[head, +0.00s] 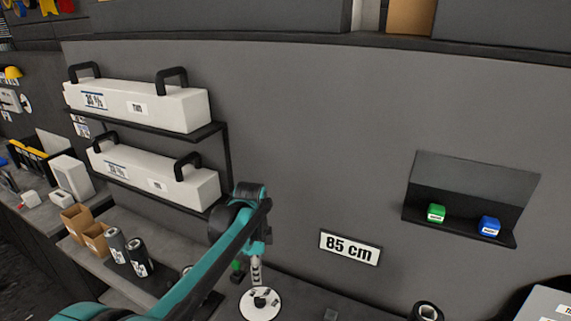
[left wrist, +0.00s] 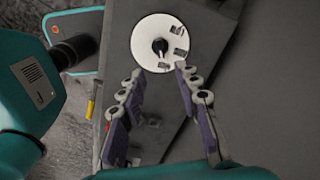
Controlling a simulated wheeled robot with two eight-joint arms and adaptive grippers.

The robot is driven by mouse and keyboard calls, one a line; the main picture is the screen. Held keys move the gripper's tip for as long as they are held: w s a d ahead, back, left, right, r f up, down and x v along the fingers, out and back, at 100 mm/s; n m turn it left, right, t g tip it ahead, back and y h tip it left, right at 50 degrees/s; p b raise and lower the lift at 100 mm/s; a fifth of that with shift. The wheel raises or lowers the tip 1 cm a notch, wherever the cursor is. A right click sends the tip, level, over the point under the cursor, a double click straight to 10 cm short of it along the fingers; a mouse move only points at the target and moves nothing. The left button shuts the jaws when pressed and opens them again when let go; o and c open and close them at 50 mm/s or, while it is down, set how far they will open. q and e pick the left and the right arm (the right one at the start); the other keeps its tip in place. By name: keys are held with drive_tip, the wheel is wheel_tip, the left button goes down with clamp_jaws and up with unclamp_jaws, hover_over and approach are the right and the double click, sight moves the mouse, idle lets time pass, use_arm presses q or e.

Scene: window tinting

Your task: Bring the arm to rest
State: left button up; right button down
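My left arm comes in from the lower left of the head view, and its teal wrist bends down in front of the grey wall. In the left wrist view my left gripper (left wrist: 160,72) is open, its two purple-padded fingers apart with nothing held between them. A white round disc (left wrist: 147,56) with a dark knob and small dark pieces lies beyond the fingertips. The disc also shows in the head view (head: 261,304), below the wrist. In the head view the arm hides part of the counter and the fingers cannot be made out clearly. My right gripper is not in view.
White cases (head: 140,104) stand on wall shelves at left. Dark cans (head: 138,257) and cardboard boxes (head: 77,222) stand on the counter beneath. A wall shelf (head: 460,226) at right holds a green block (head: 436,213) and a blue block (head: 489,227). An "85 cm" sign (head: 350,247) is mid-wall.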

use_arm(q)
drive_tip(key=s+a+f+n+t+b, duration=0.2)
drive_tip(key=s+a+n+t, duration=0.1)
drive_tip(key=s+n, duration=0.5)
drive_tip(key=s+a+f+n+t+b, duration=0.2)
drive_tip(key=s+a+n+t, duration=0.1)
drive_tip(key=s+n, duration=0.5)
drive_tip(key=s+t, duration=0.1)
drive_tip(key=s, duration=0.2)
drive_tip(key=shift+s+a, duration=0.3)
drive_tip(key=shift+s, duration=0.05)
